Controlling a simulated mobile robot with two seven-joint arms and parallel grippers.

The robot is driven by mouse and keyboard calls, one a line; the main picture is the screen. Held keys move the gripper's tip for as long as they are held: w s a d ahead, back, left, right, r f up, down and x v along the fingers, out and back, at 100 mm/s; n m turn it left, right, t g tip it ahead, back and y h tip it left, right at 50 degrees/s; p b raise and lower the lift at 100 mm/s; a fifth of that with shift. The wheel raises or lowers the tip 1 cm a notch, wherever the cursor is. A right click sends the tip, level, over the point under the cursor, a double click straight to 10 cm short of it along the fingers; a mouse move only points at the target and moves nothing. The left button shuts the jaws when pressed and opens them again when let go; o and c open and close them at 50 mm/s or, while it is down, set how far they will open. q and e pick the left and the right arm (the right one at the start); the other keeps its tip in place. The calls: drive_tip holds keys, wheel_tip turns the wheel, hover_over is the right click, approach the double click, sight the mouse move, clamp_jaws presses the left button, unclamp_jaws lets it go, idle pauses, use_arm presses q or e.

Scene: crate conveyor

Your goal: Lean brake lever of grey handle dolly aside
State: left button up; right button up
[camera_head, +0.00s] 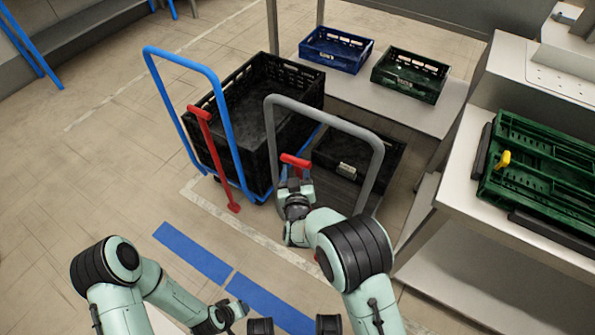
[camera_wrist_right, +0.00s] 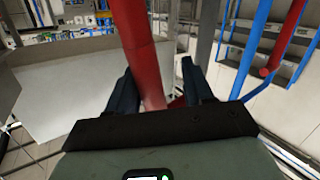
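The grey handle dolly (camera_head: 378,160) stands in the middle of the head view. Its red brake lever (camera_head: 296,160) shows its top bar just above my right gripper (camera_head: 294,184); the lower part is hidden by my arm. In the right wrist view the red lever (camera_wrist_right: 140,50) runs down between the two dark fingers of my right gripper (camera_wrist_right: 158,80). The fingers are apart, with a gap visible on the right side of the lever. My left gripper (camera_head: 234,311) is low in the head view, away from the dolly; its fingers are too small to read.
A blue handle dolly (camera_head: 221,120) with its own red lever (camera_head: 215,150) and a large black crate (camera_head: 292,95) stands at left. A black crate (camera_head: 385,165) is on the grey dolly. Blue (camera_head: 335,50) and green (camera_head: 410,75) crates sit behind; green crates (camera_head: 545,150) at right.

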drive_tip(key=shift+s, duration=0.1)
use_arm(q)
drive_tip(key=shift+g+h, duration=0.3)
drive_tip(key=shift+g, duration=0.3)
drive_tip(key=s+r, duration=0.1)
drive_tip(key=s+d+p, duration=0.1)
drive_tip(key=s+d+r+p, duration=0.1)
drive_tip(key=s, duration=0.1)
drive_tip(key=shift+r, duration=0.35)
use_arm(e)
drive_tip(key=s+r, duration=0.1)
drive_tip(key=s, duration=1.2)
drive_tip(key=shift+r, duration=0.4)
drive_tip(key=shift+f, duration=0.1)
